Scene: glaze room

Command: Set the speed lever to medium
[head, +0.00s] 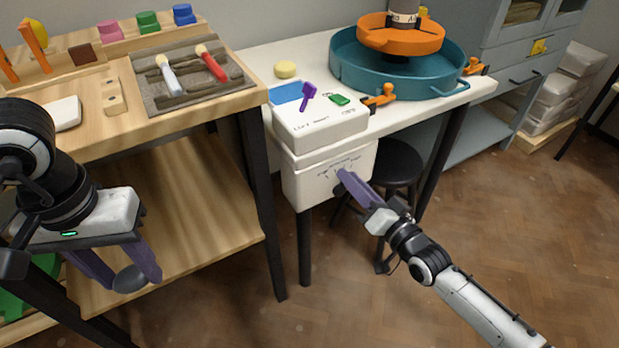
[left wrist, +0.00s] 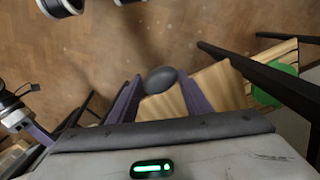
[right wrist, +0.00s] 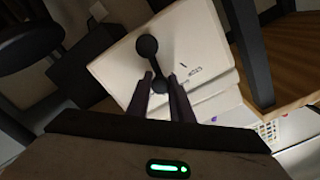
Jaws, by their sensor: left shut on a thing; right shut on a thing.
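The speed lever (right wrist: 151,64) is a dark bar with a round end at each side, on the front of a white control box (head: 298,187). My right gripper (head: 347,180) is at that front panel, its purple fingers shut on the lever's near round end, as the right wrist view (right wrist: 160,88) shows. In the head view the fingers hide most of the lever. Printed scale marks and small words sit above it, too small to read. My left gripper (head: 124,272) is shut on a dark grey oval thing (left wrist: 161,80), away from the lever, in front of the wooden bench.
A teal basin (head: 350,75) with an orange wheel stands behind. A black stool (head: 398,170) is close behind my right gripper. The wooden bench (head: 190,215) is at left.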

